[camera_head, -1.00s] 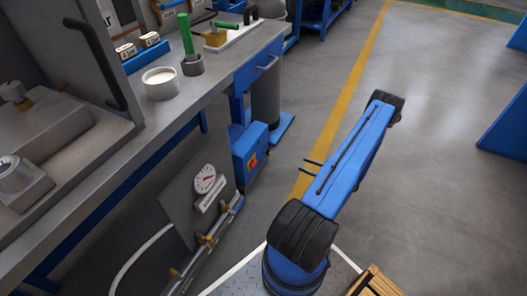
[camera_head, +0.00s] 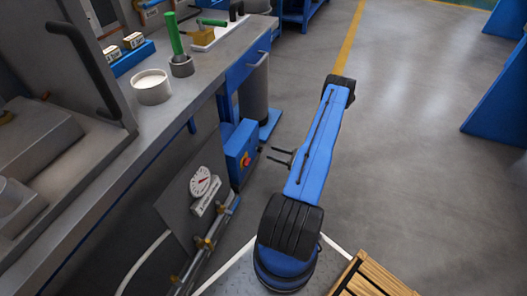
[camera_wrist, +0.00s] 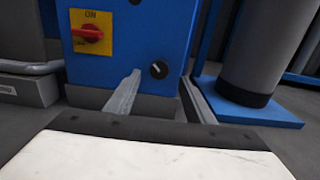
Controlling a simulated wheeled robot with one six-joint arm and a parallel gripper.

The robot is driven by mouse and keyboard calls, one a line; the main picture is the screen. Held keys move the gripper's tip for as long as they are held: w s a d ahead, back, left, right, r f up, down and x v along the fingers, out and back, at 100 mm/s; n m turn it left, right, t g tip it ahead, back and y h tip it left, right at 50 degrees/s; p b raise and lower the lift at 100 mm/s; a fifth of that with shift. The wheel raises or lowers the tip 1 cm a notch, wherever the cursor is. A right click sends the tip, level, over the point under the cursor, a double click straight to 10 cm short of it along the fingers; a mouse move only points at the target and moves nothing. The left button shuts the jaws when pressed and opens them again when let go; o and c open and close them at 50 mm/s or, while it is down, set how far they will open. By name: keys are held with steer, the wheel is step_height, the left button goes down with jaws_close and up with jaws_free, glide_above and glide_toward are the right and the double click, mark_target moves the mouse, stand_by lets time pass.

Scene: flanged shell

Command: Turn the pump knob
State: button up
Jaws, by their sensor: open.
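A blue box (camera_head: 240,148) stands low beside the bench. In the wrist view its front (camera_wrist: 140,30) carries a yellow plate (camera_wrist: 91,18) marked ON, with a red knob (camera_wrist: 88,34) lying roughly sideways on it. A smaller black knob (camera_wrist: 158,69) with a pale mark sits lower right on the same face. Which one is the pump knob is not labelled legibly. My gripper (camera_wrist: 160,97) is open and empty, its fingers below the black knob and apart from it. In the head view my gripper (camera_head: 281,157) is just right of the box.
A grey cylinder on a blue base (camera_wrist: 245,114) stands right of the box. A pressure gauge (camera_head: 201,181) and pipes sit below the bench (camera_head: 185,105). A wooden pallet (camera_head: 372,280) is at the lower right. Floor to the right is clear.

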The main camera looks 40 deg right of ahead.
mark_target(259, 149)
steer(key=x, duration=0.6)
steer(key=shift+w+a, duration=0.15)
steer(key=shift+w, duration=0.2)
steer(key=c, duration=1.1)
steer(key=shift+o, duration=0.2)
steer(key=shift+n, duration=0.4)
steer(key=shift+s+a+n, duration=0.1)
steer(key=shift+a+n, duration=0.05)
steer(key=shift+n, duration=3.95)
